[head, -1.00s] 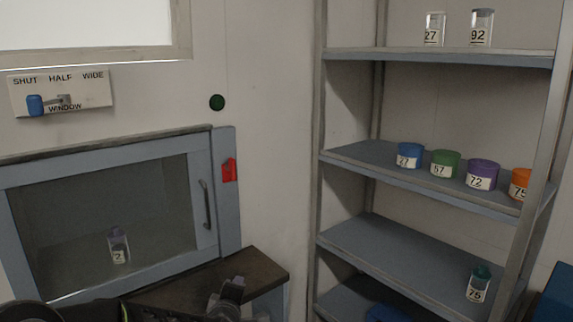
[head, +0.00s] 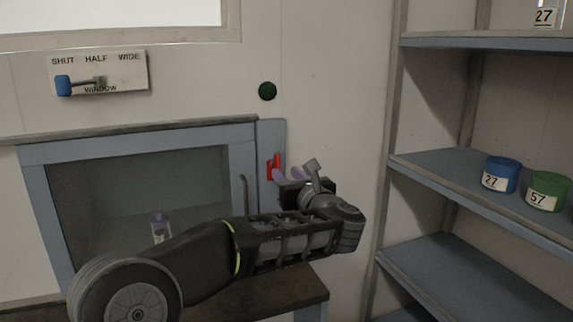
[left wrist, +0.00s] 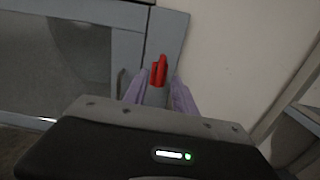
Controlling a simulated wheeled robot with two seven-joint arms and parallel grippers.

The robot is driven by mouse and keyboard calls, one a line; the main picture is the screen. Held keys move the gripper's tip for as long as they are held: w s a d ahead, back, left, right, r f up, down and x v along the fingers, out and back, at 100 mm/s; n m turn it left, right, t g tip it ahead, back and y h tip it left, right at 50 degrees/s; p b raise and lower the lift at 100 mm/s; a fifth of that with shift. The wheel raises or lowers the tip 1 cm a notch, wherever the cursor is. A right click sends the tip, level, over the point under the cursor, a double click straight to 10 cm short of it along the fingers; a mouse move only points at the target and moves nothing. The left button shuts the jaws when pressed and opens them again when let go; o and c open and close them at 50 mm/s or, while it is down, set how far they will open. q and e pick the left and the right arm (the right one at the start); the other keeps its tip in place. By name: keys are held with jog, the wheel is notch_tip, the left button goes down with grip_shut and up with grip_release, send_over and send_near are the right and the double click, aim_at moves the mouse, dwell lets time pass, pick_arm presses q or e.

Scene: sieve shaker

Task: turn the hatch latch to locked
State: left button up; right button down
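The red hatch latch (head: 270,168) is on the blue-grey frame to the right of the hatch window (head: 130,190). It stands roughly upright in the head view. In the left wrist view the red latch (left wrist: 158,72) shows just beyond and between my purple fingertips. My left gripper (head: 288,174) is close in front of the latch, and its fingers (left wrist: 156,88) are spread apart with nothing seen between them but the view of the latch and frame. I cannot tell contact with the latch. My right gripper is not in view.
A window lever panel (head: 120,72) is above the hatch, its blue knob at SHUT. A jar (head: 160,226) stands behind the hatch glass.

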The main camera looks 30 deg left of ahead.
aim_at(279, 166)
pick_arm(q)
jog(key=shift+w, duration=0.1)
dwell(0.3)
jog(key=shift+w+a+p, duration=0.3)
jog(key=shift+a, duration=0.1)
jog(key=p+x, duration=0.2)
jog(key=x, duration=0.4)
jog(key=shift+w+a, duration=0.2)
jog(key=shift+a, duration=0.15)
jog(key=shift+c, duration=0.3)
grip_shut()
